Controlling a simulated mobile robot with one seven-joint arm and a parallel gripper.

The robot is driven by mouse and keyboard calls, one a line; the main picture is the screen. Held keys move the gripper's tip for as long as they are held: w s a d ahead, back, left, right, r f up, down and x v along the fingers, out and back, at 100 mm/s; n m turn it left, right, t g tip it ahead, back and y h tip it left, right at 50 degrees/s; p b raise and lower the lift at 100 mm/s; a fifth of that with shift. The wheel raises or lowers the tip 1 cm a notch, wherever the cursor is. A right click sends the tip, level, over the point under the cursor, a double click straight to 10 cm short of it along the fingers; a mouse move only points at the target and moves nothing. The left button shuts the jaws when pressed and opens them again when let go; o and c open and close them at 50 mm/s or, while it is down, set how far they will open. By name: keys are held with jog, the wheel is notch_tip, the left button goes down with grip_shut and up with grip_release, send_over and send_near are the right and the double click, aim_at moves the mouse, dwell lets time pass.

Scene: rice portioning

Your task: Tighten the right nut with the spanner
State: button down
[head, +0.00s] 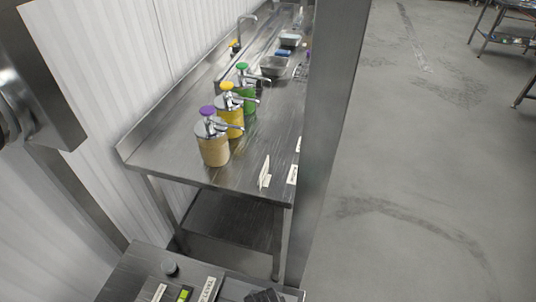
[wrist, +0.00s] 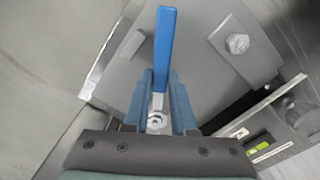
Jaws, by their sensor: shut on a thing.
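In the wrist view my gripper (wrist: 160,76) has two blue fingers. It is shut on the spanner, whose blue handle (wrist: 164,40) stretches up the picture from between them. A bright metal end (wrist: 155,118) shows low between the fingers. A hex nut (wrist: 237,43) sits on a grey metal plate (wrist: 264,63) to the right of the spanner, apart from it. I see no other nut; the area behind the blue handle is hidden. The gripper, spanner and nut cannot be made out in the head view.
In the head view a steel counter (head: 165,150) carries several pump jars, such as the purple-topped one (head: 214,150), and trays. A lower table (head: 135,262) bears a labelled box with a green display (head: 184,295). A steel post (head: 325,120) stands right; open floor lies beyond.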

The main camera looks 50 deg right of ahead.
jog(key=shift+w+a+m, duration=0.2)
jog(key=shift+a+m, duration=0.05)
jog(key=shift+m, duration=0.15)
jog(key=shift+w+a+m+p, duration=0.4)
jog(key=shift+w+a+m, duration=0.2)
jog(key=shift+m, duration=0.3)
jog(key=shift+w+a+m, duration=0.5)
jog(key=shift+w+m, duration=0.05)
jog(key=shift+m, duration=0.35)
jog(key=shift+w+a+m+p, duration=0.4)
jog(key=shift+w+m, duration=0.25)
jog(key=shift+m, duration=0.25)
jog(key=shift+r, duration=0.1)
